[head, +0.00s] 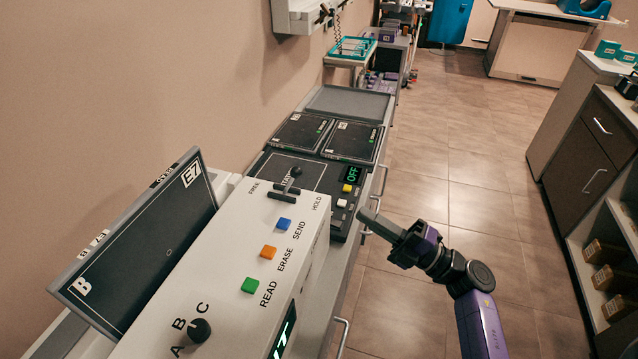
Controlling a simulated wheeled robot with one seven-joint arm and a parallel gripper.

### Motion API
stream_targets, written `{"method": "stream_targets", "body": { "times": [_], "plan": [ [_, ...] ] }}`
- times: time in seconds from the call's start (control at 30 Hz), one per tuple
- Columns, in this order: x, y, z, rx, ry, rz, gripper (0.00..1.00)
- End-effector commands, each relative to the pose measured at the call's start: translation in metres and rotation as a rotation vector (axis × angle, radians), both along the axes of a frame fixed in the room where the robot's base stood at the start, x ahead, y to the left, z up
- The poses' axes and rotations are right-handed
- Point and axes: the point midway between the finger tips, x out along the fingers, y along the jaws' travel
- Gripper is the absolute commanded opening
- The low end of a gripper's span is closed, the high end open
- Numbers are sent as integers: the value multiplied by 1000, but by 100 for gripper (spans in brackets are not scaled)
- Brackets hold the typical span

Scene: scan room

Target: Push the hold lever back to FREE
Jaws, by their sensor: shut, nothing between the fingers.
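The hold lever (290,181) has a grey stem and a black ball knob and stands in a short dark slot on top of the white console (232,262). The word FREE is printed left of the slot and HOLD to its right. The knob is tipped somewhat to the right, toward the HOLD side; its exact stop is hard to tell. My gripper (362,214) is shut and empty. It is right of the console, beyond its right edge, apart from the lever, with its fingers pointing left toward the console.
Blue (284,224), orange (268,252) and green (250,285) buttons and a black knob (200,329) sit on the console near the lever. A tilted dark panel (140,240) stands left. Behind is a unit with an OFF display (352,174).

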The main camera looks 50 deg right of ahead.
Motion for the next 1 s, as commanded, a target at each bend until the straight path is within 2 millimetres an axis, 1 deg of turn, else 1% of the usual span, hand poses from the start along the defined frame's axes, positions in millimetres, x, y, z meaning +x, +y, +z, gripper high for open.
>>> {"method": "stream_targets", "body": {
  "times": [0.13,0.27,0.5,0.7,0.83,1.0],
  "plan": [
    [8,2,4,0,-2,2,0],
    [25,5,12,0,-1,2,0],
    [69,13,28,0,-2,2,0],
    [103,19,39,1,-2,1,0],
    [119,22,43,0,-2,1,0],
    [129,24,45,0,-1,0,0]
  ]
}}
